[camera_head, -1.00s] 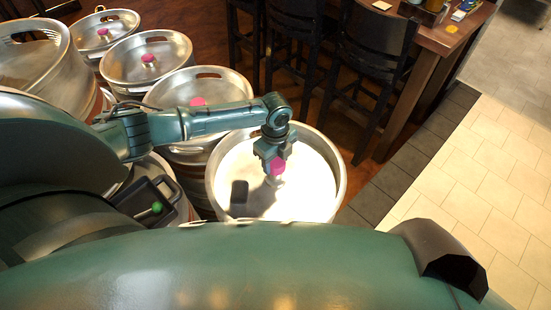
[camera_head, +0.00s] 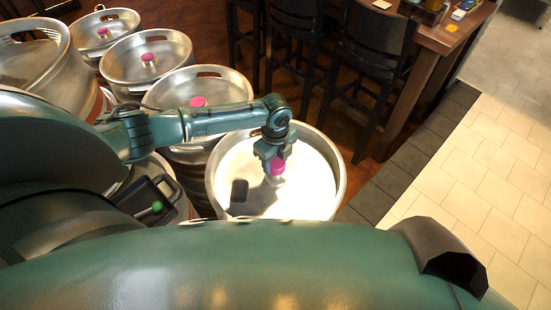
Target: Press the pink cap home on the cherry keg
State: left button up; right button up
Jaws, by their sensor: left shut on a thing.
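The keg (camera_head: 325,152) in front of me has a bright, pale top inside a raised metal rim. My left gripper (camera_head: 276,166) points down over the middle of that top. It is shut on the pink cap (camera_head: 277,168), which sits at or just above the keg's pale neck (camera_head: 277,181). I cannot tell whether the cap touches the neck or how far down it sits. A dark block-like shape or shadow lies on the keg top left of the gripper. My right gripper is not in view.
Several other metal kegs stand at the left; pink caps show on three, including one (camera_head: 198,102) just behind my left arm. Dark bar stools (camera_head: 375,60) and a wooden table (camera_head: 440,35) stand behind. Pale tiled floor (camera_head: 480,190) at the right is clear.

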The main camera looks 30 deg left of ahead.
pick_arm(q)
jog(key=shift+f, duration=0.35)
jog(key=shift+f+b, duration=0.4)
jog(key=shift+f, duration=0.05)
jog(key=shift+f+b, duration=0.3)
jog(key=shift+f, duration=0.15)
jog(key=o, duration=0.7)
jog(key=shift+c, duration=0.2)
jog(key=o, duration=0.5)
notch_tip(320, 180, up, 3)
jog(key=p, duration=0.3)
jog(key=shift+r+p, duration=0.7)
jog(key=shift+r, duration=0.4)
